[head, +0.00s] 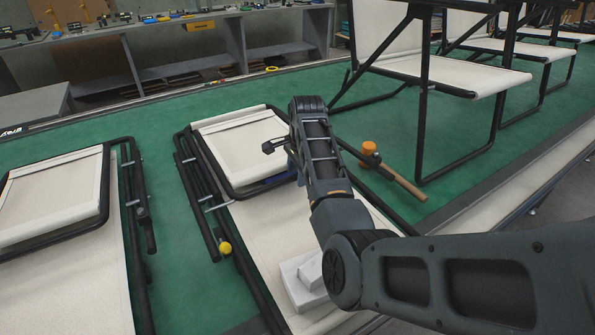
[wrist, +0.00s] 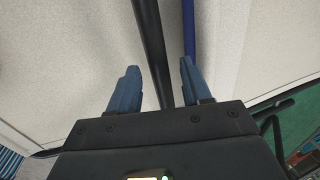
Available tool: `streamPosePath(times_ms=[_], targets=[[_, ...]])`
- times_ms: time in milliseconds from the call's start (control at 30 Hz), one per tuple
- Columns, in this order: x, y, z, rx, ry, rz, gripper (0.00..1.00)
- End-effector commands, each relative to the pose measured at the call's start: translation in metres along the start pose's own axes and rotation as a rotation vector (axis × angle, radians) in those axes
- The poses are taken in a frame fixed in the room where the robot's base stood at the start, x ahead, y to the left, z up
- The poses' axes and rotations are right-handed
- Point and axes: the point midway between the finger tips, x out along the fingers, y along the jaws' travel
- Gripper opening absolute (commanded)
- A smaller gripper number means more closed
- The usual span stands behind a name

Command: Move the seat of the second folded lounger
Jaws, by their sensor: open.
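The second folded lounger (head: 275,225) lies in the middle of the head view, with cream fabric and black tubes. Its seat (head: 240,147) is a cream panel at the far end, edged by a black tube frame, folded down flat. My gripper (wrist: 159,66) is open at the right side of this seat, where my arm hides most of it in the head view. In the wrist view a black tube (wrist: 151,45) runs between the two blue fingers, with gaps on both sides. Cream fabric lies on either side of it. I cannot tell how deep the tube sits between the fingers.
Another folded lounger (head: 55,200) lies at the left. Unfolded loungers (head: 440,70) stand at the back right. A mallet (head: 395,177) with an orange head lies right of my arm. Green floor shows between.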

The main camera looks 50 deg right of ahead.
Motion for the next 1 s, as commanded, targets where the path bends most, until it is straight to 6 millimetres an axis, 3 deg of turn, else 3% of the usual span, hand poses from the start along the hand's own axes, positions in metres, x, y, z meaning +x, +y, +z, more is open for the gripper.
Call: streamPosePath(times_ms=[100,600,1000], targets=[[0.0,0.0001,0.0,0.0,0.0,0.0,0.48],[-0.0002,0.0002,0.0002,-0.001,0.0,0.001,0.0],[-0.0002,0.0002,0.0003,-0.001,0.0,0.002,0.0]])
